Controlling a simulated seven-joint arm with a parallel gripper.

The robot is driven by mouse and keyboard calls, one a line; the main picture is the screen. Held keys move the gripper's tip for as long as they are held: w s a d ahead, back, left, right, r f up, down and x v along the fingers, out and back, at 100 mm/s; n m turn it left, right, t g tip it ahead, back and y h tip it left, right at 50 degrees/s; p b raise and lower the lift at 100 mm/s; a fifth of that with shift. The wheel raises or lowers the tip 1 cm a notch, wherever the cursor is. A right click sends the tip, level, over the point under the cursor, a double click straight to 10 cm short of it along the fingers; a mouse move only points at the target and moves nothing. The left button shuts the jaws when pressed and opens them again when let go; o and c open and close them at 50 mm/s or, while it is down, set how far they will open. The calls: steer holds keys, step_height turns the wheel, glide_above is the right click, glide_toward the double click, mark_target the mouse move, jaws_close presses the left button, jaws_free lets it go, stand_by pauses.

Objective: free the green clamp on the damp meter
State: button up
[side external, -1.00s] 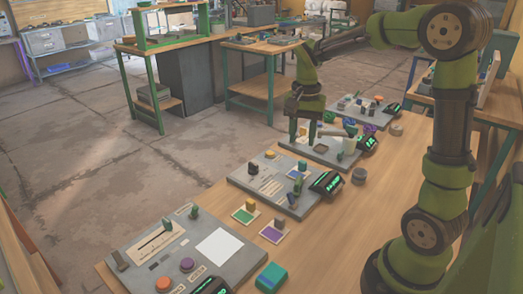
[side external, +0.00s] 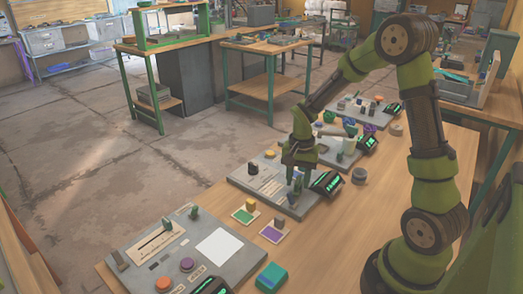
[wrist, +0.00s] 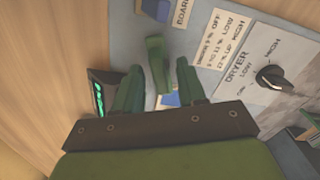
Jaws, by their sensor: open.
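The green clamp (wrist: 155,62) is an upright green lever on the grey panel (wrist: 205,20), beside a blue patch. In the wrist view it stands between the fingers of my gripper (wrist: 157,78), with a visible gap on each side. My gripper is open and holds nothing. In the side external view my gripper (side external: 296,178) points down over the right part of the grey panel (side external: 245,181) and hides the clamp there. A dark box with a lit green display (wrist: 98,93), seemingly the damp meter's, sits at the panel's edge. It also shows in the side view (side external: 327,182).
A dryer dial (wrist: 272,77) and printed labels lie right of the clamp. A nearer panel (side external: 222,245) and a farther panel (side external: 345,145) stand on the same wooden table. Small blocks on coloured cards (side external: 271,232) lie between panels. The table's right side is mostly clear.

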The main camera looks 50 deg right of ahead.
jaws_close()
steer(key=shift+n, duration=0.3)
steer(key=n, duration=0.3)
steer(key=shift+n, duration=0.4)
steer(key=n, duration=0.9)
steer(key=shift+n, duration=2.2)
